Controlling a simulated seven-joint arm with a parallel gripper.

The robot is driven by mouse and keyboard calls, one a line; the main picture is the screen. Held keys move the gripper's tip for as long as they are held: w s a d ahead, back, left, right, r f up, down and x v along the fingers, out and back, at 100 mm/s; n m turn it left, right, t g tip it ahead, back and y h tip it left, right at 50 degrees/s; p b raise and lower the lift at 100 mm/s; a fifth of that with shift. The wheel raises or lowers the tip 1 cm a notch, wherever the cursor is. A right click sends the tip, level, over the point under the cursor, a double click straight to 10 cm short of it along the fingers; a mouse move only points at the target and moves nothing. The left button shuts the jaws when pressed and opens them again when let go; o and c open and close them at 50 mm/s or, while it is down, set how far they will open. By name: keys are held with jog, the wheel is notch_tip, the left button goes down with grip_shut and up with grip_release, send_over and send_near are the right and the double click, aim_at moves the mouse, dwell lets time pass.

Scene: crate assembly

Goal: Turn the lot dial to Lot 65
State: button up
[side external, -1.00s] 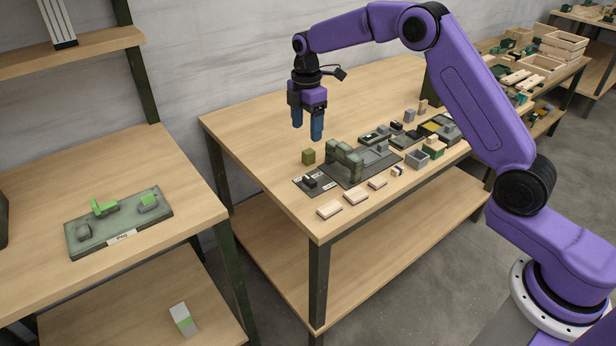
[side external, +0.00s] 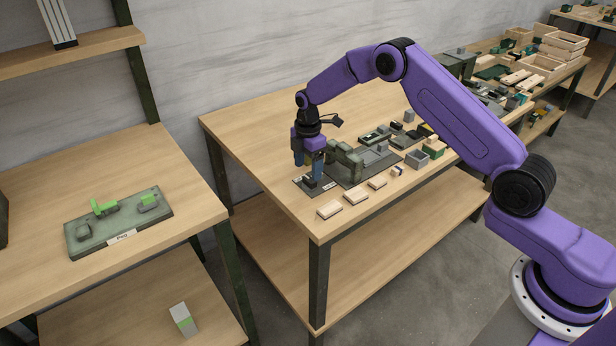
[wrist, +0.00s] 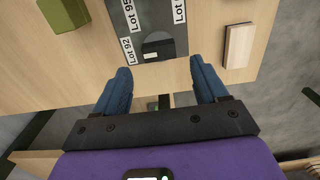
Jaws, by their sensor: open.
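The lot dial is a dark knob (wrist: 158,47) on a grey plate (wrist: 168,14) with white labels. In the wrist view one label reads "Lot 92" and one "Lot 95"; a third at the right is cut off after "Lot". In the side view the plate (side external: 327,188) lies at the near left of the table. My gripper (side external: 309,176) points down low over it, its fingers apart. In the wrist view the knob shows just above and between the blue fingertips (wrist: 160,66). I cannot tell whether they touch it. Which lot the knob points at is unclear.
An olive block (wrist: 65,12) lies beside the plate. Pale wooden pieces (side external: 356,196) lie along the table's front edge. A green-grey fixture (side external: 346,160) stands right beside the dial plate. The table's back left is clear.

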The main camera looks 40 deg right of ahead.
aim_at(308, 180)
jog(key=shift+f, duration=2.2)
jog(key=c, duration=1.1)
